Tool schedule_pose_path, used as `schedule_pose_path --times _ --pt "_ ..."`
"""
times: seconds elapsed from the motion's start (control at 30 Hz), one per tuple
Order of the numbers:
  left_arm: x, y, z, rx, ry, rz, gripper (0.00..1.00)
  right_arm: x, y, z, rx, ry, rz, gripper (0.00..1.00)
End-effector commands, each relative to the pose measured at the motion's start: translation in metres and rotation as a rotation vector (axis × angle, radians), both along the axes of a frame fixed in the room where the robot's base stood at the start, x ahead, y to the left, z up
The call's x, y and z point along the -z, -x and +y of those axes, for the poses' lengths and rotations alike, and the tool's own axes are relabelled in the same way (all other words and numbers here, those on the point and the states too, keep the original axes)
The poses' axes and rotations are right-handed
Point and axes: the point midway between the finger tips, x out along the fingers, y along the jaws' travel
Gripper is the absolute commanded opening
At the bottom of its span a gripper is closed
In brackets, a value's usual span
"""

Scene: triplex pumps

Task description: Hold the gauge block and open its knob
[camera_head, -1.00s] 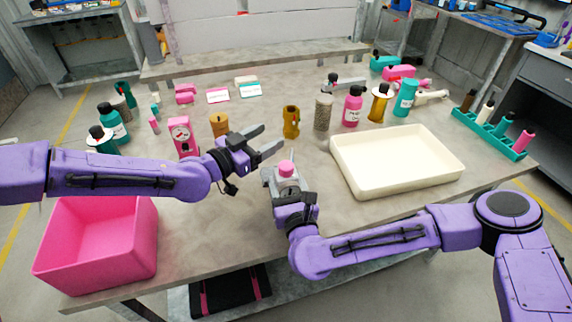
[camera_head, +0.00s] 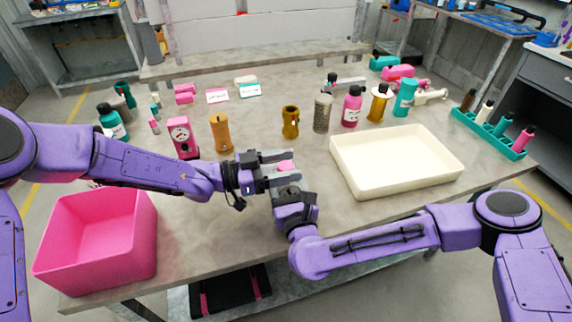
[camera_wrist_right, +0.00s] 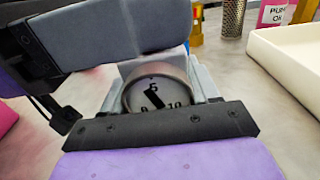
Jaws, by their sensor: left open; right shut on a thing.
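The gauge block (camera_wrist_right: 155,92) is grey with a round dial in the right wrist view. Its pink knob (camera_head: 286,165) is on top in the head view. My right gripper (camera_head: 288,184) is shut on the block and holds it upright near the table's front; the block's body is mostly hidden in the head view. My left gripper (camera_head: 284,167) is open, with one finger on the far side of the knob and one on the near side. Contact with the knob cannot be told. In the right wrist view my left gripper (camera_wrist_right: 125,30) covers the block's top.
A cream tray (camera_head: 345,180) stands right of the grippers and a pink bin (camera_head: 95,240) at the front left. A pink gauge box (camera_head: 182,138), an orange-brown cylinder (camera_head: 221,133) and a gold part (camera_head: 290,122) stand behind. A teal rack (camera_head: 490,135) with several bottles is far right.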

Motion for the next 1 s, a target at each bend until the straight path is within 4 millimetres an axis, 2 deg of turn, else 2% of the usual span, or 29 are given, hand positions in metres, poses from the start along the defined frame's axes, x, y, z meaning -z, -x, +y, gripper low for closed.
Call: schedule_pose_path --times 0.23,0.27,0.4,0.73,1.0 --pt "0.0003 -0.0007 -0.0028 -0.001 0.0 0.001 0.62 0.0001 -0.0002 -0.0004 0.001 0.001 0.0 0.1" --pt "0.0003 -0.0007 -0.0028 -0.001 0.0 0.001 0.58 0.0001 -0.0002 -0.0004 0.001 0.001 0.0 0.1" --pt "0.0002 -0.0008 -0.0026 -0.001 0.0 0.001 0.13 0.0001 -0.0002 -0.0003 0.001 0.001 0.0 0.1" --pt "-0.0007 -0.0005 -0.0031 -0.036 0.004 0.0 0.12 0.0001 -0.0001 -0.0002 0.0 0.0 0.0 0.1" --pt "-0.0016 0.0 -0.0037 -0.195 0.008 0.002 0.12 0.0001 0.0001 0.0001 0.0 0.0 0.0 0.1"
